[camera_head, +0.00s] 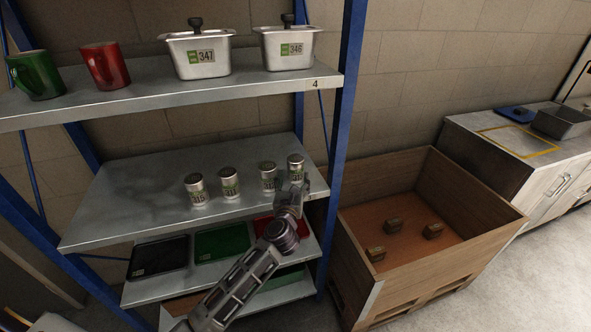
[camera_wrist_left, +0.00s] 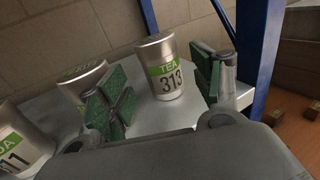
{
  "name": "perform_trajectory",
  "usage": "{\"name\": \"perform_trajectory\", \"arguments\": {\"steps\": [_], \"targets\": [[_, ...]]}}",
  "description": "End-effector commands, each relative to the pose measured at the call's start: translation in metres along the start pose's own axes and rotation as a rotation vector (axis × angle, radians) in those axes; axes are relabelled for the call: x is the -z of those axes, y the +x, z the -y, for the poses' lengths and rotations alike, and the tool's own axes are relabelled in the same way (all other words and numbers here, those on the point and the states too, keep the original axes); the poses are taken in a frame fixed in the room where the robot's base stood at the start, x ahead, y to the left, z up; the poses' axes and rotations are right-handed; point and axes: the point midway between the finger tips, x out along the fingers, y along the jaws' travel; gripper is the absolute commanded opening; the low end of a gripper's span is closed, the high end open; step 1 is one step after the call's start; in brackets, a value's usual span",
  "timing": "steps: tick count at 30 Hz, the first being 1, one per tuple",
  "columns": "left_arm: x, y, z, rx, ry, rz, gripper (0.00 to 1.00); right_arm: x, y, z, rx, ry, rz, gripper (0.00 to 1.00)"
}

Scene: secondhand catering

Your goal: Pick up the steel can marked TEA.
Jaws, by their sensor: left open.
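The steel can marked TEA (camera_wrist_left: 166,84), with a green label and the number 313, stands upright on the middle shelf. In the head view it is the rightmost can (camera_head: 296,165), partly covered by my gripper. My left gripper (camera_head: 294,190) is open at the shelf's front right. In the left wrist view its green-padded fingers (camera_wrist_left: 160,92) appear on either side of the can, apart from it, with the can a little beyond them. My right gripper is not in view.
Several similar cans stand to the left, including one (camera_head: 268,178) close by and another (camera_head: 229,183). A blue post (camera_head: 343,130) rises just right of the TEA can. The upper shelf (camera_head: 140,103) is overhead. A wooden crate (camera_head: 480,225) stands at right.

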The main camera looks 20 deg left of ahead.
Motion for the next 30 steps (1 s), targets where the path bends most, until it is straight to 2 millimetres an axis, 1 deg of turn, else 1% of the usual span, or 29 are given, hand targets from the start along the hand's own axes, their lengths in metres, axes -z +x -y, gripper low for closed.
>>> {"name": "perform_trajectory", "arguments": {"steps": [1, 6, 12, 26, 30], "targets": [[-0.001, 0.005, 0.000, 0.000, 0.001, 0.002, 0.65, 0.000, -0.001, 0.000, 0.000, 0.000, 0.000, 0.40], [-0.001, 0.020, 0.000, 0.000, 0.002, 0.002, 0.65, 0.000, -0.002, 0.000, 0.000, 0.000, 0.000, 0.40], [-0.001, 0.032, 0.000, 0.001, 0.001, 0.001, 0.65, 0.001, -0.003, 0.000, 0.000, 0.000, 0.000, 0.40], [0.000, 0.035, 0.000, 0.001, 0.000, 0.000, 0.65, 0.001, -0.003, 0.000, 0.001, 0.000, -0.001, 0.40], [-0.001, 0.038, 0.000, 0.001, 0.001, 0.001, 0.65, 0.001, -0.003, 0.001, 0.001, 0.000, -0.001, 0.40]]}}
